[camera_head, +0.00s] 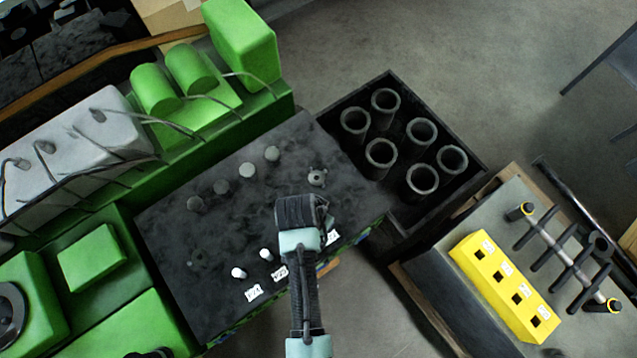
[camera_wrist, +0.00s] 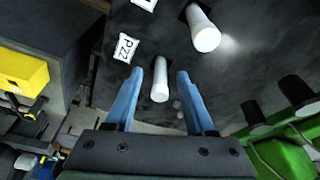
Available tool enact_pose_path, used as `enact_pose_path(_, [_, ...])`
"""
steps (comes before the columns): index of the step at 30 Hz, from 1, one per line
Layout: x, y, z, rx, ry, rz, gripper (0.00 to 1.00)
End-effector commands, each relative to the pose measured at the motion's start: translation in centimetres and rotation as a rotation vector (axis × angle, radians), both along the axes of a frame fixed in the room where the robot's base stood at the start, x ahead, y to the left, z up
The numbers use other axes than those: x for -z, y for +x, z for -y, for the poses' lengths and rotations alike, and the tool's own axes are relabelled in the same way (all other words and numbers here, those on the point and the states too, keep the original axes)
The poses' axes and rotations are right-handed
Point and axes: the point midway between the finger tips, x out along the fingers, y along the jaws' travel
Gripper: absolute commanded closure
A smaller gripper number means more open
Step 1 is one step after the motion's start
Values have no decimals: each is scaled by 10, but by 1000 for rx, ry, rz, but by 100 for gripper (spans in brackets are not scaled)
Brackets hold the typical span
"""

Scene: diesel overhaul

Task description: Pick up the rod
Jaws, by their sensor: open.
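In the wrist view my gripper (camera_wrist: 171,68) is open, with its two blue fingers apart. A short white rod (camera_wrist: 160,92) shows in the gap between them, beside the label P22 (camera_wrist: 124,47); I cannot tell how far it is from the fingers. A second, larger-looking white rod (camera_wrist: 203,30) stands out of the dark block above it. In the head view two white rods (camera_head: 238,272) (camera_head: 266,254) stand near the front edge of the dark block (camera_head: 170,235). My arm hides part of the block and the fingers there.
A black crate (camera_head: 470,185) with several grey cylinder sleeves stands behind right. A bench at right holds a yellow block (camera_head: 505,290) with square holes and a rack of dark rods (camera_head: 565,255). Green machinery (camera_head: 100,260) with thin pipes borders the dark block at left.

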Motion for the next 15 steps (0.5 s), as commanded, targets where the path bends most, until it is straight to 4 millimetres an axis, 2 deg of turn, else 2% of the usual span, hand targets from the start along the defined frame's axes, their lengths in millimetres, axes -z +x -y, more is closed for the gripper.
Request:
enact_pose_path(6, [1,0,0,1,0,0,45])
enact_pose_path(8, [1,0,0,1,0,0,54])
enact_pose_path(15, [0,0,0,0,0,0,97])
